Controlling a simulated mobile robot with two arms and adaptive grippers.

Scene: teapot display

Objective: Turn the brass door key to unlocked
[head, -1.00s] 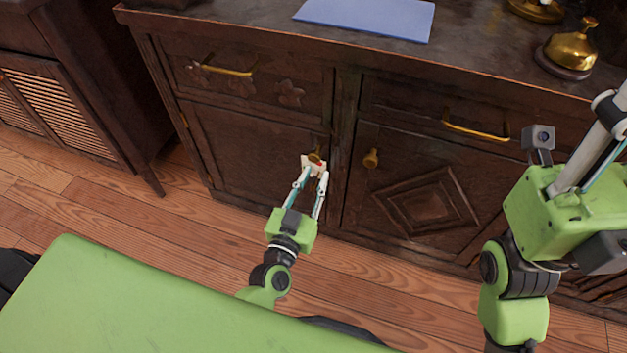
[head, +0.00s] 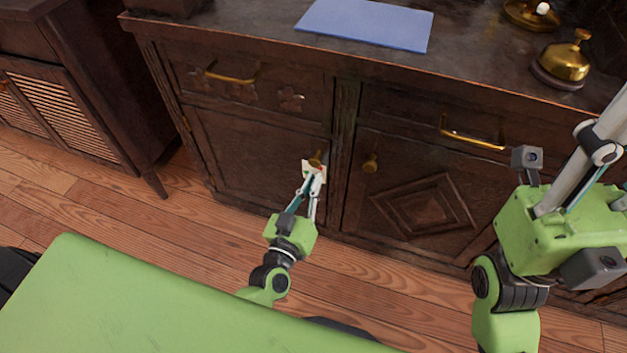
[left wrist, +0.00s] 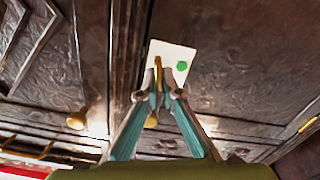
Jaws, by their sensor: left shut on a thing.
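The brass door key (left wrist: 158,72) stands in front of a white plate (left wrist: 180,62) on the left cabinet door. In the left wrist view it looks upright, and a green dot shows on the plate to its right. My left gripper (left wrist: 158,95) is shut on the key; its two fingers converge at the key's lower part. In the head view my left gripper (head: 314,176) covers most of the plate and the key cannot be made out. My right gripper (head: 598,150) is partly seen at the right edge; its fingertips are out of frame.
Brass knobs sit close by: one on the left door (head: 316,158), one on the right door (head: 371,164). Drawer handles (head: 472,138) protrude above. A blue sheet (head: 365,24) and a brass bell (head: 566,60) are on the cabinet top. Wooden floor lies open in front.

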